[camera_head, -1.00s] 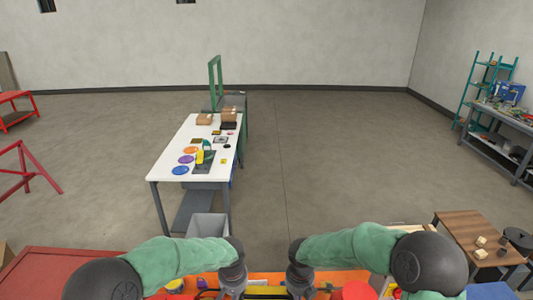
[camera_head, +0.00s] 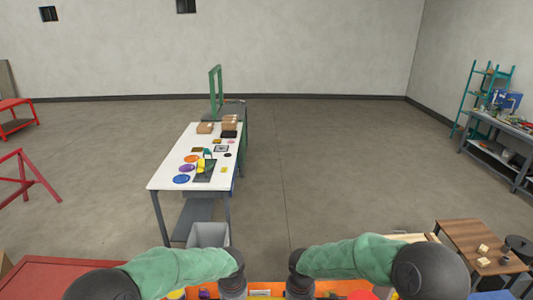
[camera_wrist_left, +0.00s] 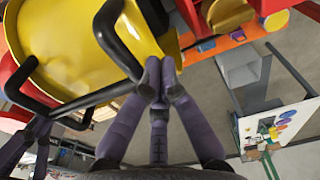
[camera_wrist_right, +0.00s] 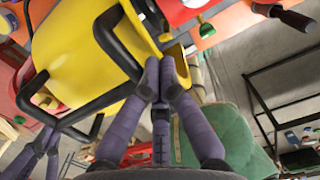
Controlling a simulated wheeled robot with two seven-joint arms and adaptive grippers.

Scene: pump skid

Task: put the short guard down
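The short guard (camera_wrist_left: 75,55) is a yellow curved cover with black bar handles. It fills the upper left of the left wrist view and also shows in the right wrist view (camera_wrist_right: 80,60). My left gripper (camera_wrist_left: 160,78) has its purple fingers closed on one black handle. My right gripper (camera_wrist_right: 160,78) is closed on the other handle. In each wrist view the opposite gripper's fingers show at the lower left. In the head view my wrists reach the bottom edge, and the guard and fingertips are out of sight. I cannot tell whether the guard touches a surface below.
An orange surface (camera_head: 265,285) lies in front of me, mostly cut off. A grey bin (camera_head: 208,235) and a white table (camera_head: 165,178) with several small items stand ahead. A brown table (camera_head: 465,235) is at right, a red surface (camera_head: 50,272) at left.

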